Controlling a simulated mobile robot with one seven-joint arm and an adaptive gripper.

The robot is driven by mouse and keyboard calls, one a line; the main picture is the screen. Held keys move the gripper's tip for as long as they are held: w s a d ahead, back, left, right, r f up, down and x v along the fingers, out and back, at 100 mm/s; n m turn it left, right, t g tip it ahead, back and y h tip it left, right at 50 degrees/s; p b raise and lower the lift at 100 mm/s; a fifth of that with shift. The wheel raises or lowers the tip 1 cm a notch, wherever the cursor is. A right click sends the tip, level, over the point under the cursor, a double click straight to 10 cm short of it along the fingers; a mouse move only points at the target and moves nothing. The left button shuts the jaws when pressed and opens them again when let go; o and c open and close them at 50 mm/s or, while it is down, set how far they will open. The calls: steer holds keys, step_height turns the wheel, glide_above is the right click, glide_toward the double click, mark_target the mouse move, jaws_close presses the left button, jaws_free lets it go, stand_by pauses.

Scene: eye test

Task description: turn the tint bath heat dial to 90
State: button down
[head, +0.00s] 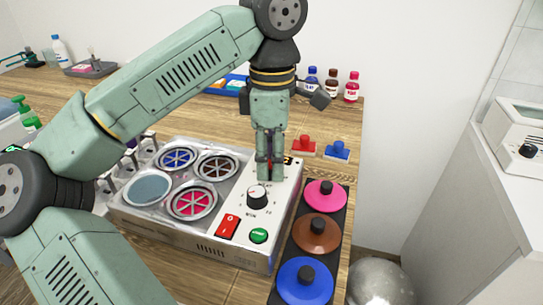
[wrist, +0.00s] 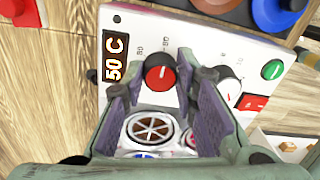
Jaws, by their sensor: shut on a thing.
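The tint bath (head: 185,238) is a low metal box with round wells and a white control panel (head: 284,193) on its right. The heat dial (wrist: 159,77) has a red face and a black rim, with small numbers around it that are hard to read. The display (wrist: 115,60) beside it reads 50 C. My gripper (head: 269,178) points straight down at the far part of the panel. In the wrist view my gripper (wrist: 161,84) has its fingers on both sides of the red dial, shut on it. In the head view the fingers mostly hide the dial.
A second black knob (head: 257,197), a red switch (head: 227,226) and a green button (head: 258,236) are nearer on the panel. Pink (head: 325,196), brown (head: 316,234) and blue (head: 305,281) lids lie to the right. Red (head: 304,146) and blue (head: 337,151) stamp-like pieces stand behind.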

stand_by(0.4)
steer(key=c, duration=1.3)
jaws_free()
step_height(320, 180, up, 8)
steer(key=shift+w+f, duration=0.15)
steer(key=shift+f, duration=0.1)
